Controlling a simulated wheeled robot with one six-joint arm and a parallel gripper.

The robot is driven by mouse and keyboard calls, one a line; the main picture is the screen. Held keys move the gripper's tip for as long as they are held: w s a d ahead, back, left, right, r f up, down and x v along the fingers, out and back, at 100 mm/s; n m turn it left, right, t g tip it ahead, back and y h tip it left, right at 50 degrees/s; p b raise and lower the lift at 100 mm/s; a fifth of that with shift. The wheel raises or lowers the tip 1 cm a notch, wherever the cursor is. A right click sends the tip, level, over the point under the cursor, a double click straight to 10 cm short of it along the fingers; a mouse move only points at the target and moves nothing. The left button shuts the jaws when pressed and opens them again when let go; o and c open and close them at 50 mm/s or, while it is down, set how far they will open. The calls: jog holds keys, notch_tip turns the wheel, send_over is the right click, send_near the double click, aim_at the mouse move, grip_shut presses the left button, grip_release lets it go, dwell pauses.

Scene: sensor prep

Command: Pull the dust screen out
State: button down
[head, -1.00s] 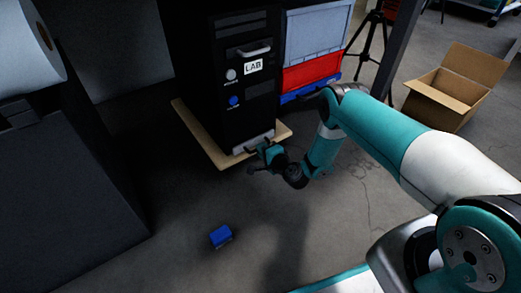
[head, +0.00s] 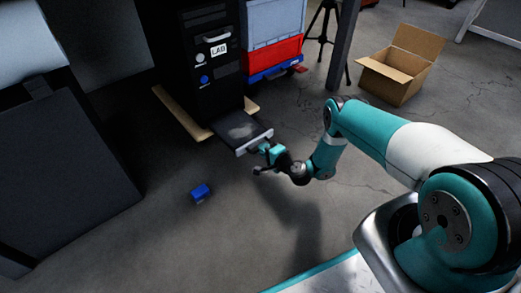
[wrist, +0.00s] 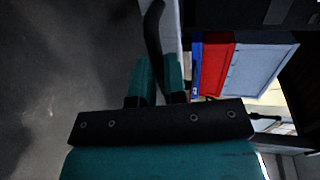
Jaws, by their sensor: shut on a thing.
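The dust screen (head: 238,126) is a flat dark panel with a light front edge and a grey dusty patch on top. It sticks out from the bottom front of the black computer tower (head: 203,90) labelled LAB. My gripper (head: 266,148) is at its front edge, shut on its dark handle. In the wrist view, the two teal fingers (wrist: 160,80) close around the dark curved handle (wrist: 154,35), beside the light front edge. The screen's back end is not visible; I cannot tell whether it is still inside the tower.
The tower stands on a wooden board (head: 181,115). A small blue block (head: 200,192) lies on the floor in front. Stacked red, blue and grey bins (head: 273,45) stand right of the tower. An open cardboard box (head: 398,72) is farther right. A dark cabinet (head: 65,165) is at left.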

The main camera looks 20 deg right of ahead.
jog(key=shift+d, duration=0.3)
jog(key=c, duration=1.2)
grip_release()
jog(key=shift+a, duration=0.1)
jog(key=shift+o, duration=0.2)
jog(key=shift+a, duration=0.15)
jog(key=p+v, duration=1.5)
jog(key=v, duration=0.2)
jog(key=shift+s, duration=0.2)
